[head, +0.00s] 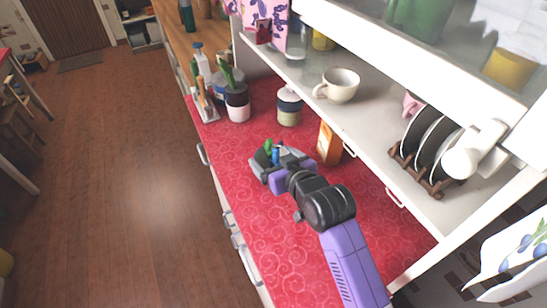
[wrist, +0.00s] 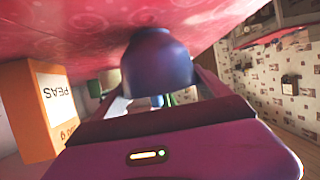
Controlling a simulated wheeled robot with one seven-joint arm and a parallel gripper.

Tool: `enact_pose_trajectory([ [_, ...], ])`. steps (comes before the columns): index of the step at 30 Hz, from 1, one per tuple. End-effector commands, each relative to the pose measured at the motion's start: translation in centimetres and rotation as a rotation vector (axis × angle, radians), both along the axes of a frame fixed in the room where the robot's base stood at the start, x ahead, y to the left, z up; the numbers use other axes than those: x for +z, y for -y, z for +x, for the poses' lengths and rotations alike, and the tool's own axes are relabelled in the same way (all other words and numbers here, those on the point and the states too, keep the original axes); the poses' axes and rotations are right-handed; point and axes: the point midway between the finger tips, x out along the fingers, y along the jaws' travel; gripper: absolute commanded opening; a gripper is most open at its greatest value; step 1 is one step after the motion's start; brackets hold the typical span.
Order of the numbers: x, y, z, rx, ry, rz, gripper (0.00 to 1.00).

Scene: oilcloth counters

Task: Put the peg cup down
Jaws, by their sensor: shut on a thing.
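The peg cup (wrist: 157,60) is a blue, rounded cup held between the fingers of my gripper (head: 272,160). The wrist view is upside down, and there the cup's base points toward the red counter. Green and pale bits show by its mouth. In the head view, only green and blue parts (head: 276,154) show between the grey fingers, and the fingers hide the rest. The gripper is shut on the cup, low over the red counter (head: 270,215). I cannot tell whether the base touches the cloth.
An orange peas box (head: 328,146) stands right of my gripper, and it also shows in the wrist view (wrist: 40,105). A lidded jar (head: 289,107) and a potted plant (head: 238,103) stand behind. A shelf with a cup (head: 340,86) overhangs the right. The counter's near part is clear.

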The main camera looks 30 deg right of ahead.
Motion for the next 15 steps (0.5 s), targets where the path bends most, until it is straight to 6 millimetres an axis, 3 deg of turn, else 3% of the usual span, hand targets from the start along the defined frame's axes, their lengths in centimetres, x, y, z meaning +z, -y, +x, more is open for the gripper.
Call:
enact_pose_trajectory([
  [12, -0.49, 0.00, 0.03, 0.000, 0.002, 0.000, 0.39],
  [13, -0.46, 0.00, 0.01, 0.000, 0.000, 0.000, 0.93],
  [15, -0.44, 0.00, 0.01, 0.000, 0.000, 0.000, 1.00],
])
